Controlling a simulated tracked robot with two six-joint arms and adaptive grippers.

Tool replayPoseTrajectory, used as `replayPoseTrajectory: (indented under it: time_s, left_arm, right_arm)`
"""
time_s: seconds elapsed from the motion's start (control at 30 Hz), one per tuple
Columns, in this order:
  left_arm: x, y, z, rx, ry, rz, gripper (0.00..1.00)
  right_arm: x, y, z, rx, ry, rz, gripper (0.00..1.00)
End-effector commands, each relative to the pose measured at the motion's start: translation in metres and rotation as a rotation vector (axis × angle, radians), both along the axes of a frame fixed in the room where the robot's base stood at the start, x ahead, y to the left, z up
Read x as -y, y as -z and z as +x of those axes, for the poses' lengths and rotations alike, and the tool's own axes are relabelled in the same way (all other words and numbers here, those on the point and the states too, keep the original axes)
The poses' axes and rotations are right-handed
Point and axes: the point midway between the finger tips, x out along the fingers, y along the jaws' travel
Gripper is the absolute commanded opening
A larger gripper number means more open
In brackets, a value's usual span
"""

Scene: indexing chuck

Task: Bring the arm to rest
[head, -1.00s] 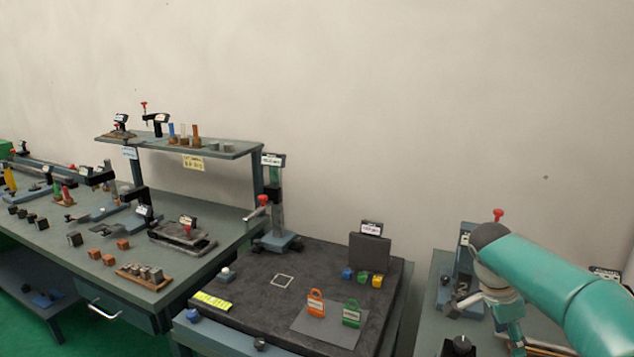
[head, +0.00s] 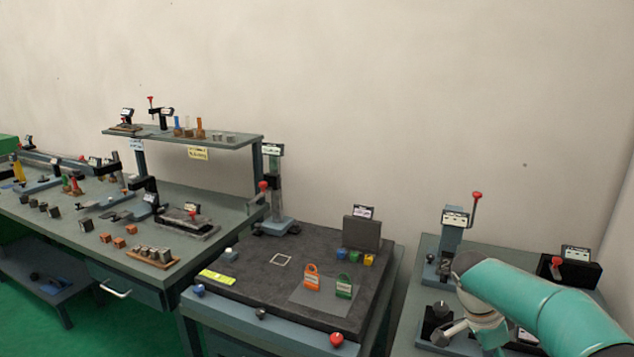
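A teal arm of mine enters the head view from the lower right and reaches over the right-hand bench (head: 408,318). My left arm and gripper are not in view. Beside the teal arm stands a blue-grey fixture with a red-knobbed lever (head: 452,240) on the right-hand bench. I cannot tell whether the arm touches anything there.
A dark table (head: 250,308) in the middle holds an orange tag (head: 312,279), a green tag (head: 344,286) and small coloured cubes. A long bench (head: 60,225) with several fixtures and a raised shelf (head: 225,142) stand left. A black block (head: 572,272) is at right.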

Motion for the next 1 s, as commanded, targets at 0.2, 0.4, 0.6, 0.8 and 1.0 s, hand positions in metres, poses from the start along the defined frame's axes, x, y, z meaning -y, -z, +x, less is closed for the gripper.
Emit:
replayPoseTrajectory:
  time_s: [0.2, 0.4, 0.6, 0.8, 1.0]
  left_arm:
    - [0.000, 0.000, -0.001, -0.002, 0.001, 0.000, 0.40]
    - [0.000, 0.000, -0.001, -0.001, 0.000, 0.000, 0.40]
    - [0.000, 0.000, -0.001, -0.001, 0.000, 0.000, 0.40]
    - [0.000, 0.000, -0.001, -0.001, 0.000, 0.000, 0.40]
    - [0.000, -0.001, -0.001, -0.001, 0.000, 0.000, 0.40]
  right_arm:
    - [-0.028, 0.061, -0.022, -0.122, -0.057, 0.078, 0.55]
    - [-0.078, 0.142, -0.060, -0.240, -0.204, 0.251, 0.55]
    - [-0.159, 0.229, -0.132, -0.313, -0.449, 0.555, 0.55]
    - [-0.243, 0.280, -0.221, -0.233, -0.725, 0.855, 0.55]
    - [-0.279, 0.291, -0.259, -0.014, -1.042, 0.887, 0.55]
